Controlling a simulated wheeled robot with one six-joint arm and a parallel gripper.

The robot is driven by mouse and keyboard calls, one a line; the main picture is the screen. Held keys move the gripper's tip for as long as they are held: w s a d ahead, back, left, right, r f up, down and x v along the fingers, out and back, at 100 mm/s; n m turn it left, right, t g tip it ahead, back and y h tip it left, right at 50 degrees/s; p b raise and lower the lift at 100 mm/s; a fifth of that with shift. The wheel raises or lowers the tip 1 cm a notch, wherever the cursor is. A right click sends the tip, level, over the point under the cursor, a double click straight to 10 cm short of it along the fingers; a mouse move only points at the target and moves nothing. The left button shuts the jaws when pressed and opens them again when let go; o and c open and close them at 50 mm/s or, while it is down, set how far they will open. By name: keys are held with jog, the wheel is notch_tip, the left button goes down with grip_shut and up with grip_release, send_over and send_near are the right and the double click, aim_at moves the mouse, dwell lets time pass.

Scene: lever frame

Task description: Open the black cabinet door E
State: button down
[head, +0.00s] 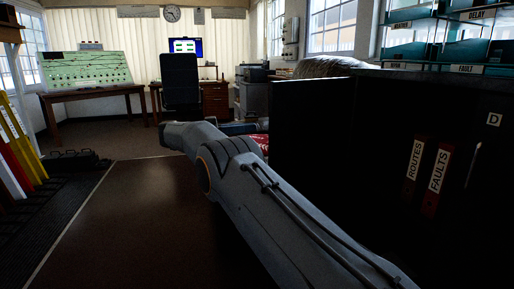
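The black cabinet (380,110) fills the right side of the head view. A white letter D marks its right part (493,120), with a pale upright handle (474,165) below it. A plain dark panel (312,135) forms its left part; I cannot tell whether this is a side wall or a door standing out. No letter E can be read. My arm reaches up from the bottom right and bends at the middle.
Binders marked ROUTES (415,172) and FAULTS (436,181) show on the cabinet's right part. A black office chair (181,80) and desk (215,97) stand at the back. A green panel desk (86,82) is back left. The brown floor mat (120,215) is clear.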

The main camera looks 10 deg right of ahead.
jog(key=w+d+r+n+t+y+p, duration=0.1)
jog(key=w+d+r+n+t+y, duration=0.15)
jog(key=w+r+n+t, duration=1.05)
jog(key=s+a+f+n+y+p, duration=0.1)
jog(key=s+a+f+n+y, duration=0.1)
jog(key=s+f+n+y, duration=0.65)
jog(key=s+a+f+n+y+p, duration=0.1)
jog(key=s+a+f+n+y, duration=0.1)
jog(key=s+f+n+y, duration=0.7)
jog(key=s+d+f+n+g+y+p, duration=0.2)
jog(key=s+d+f+g, duration=0.45)
jog(key=s+f, duration=0.65)
jog(key=s+d+f+n+t+y+p, duration=0.1)
jog(key=s+d+n+t+y+p, duration=0.15)
jog(key=d+n, duration=0.35)
jog(key=s+d+n+t+y+p, duration=0.15)
jog(key=d+n+t+y, duration=0.25)
jog(key=d, duration=0.4)
jog(key=x, duration=1.4)
